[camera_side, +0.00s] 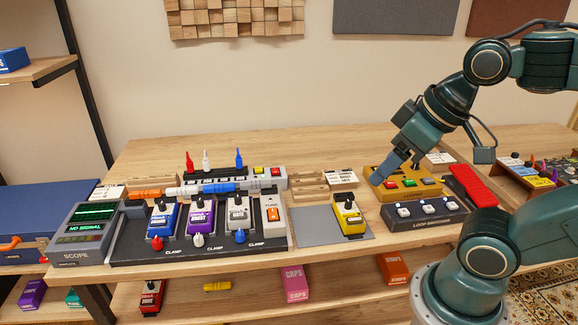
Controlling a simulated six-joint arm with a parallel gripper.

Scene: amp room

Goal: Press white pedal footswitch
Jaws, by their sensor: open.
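A white pedal labelled GATE (239,213) stands on the black pedalboard (180,255), right of the purple pedal. Its footswitch is too small to make out clearly. A white pedal with an orange panel, labelled TUNE (274,218), stands at the board's right end. My gripper (377,182) is open and empty. It points down and left above the back left of the yellow button box, well to the right of both white pedals. The gap between its fingers is hard to see from this side.
A blue pedal (162,220) and a purple pedal (200,215) share the board, with clamp knobs in front. A yellow pedal (348,215) stands on a grey mat (315,228). The yellow button box (382,194) and loop box (425,218) lie right. A scope (85,230) stands left.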

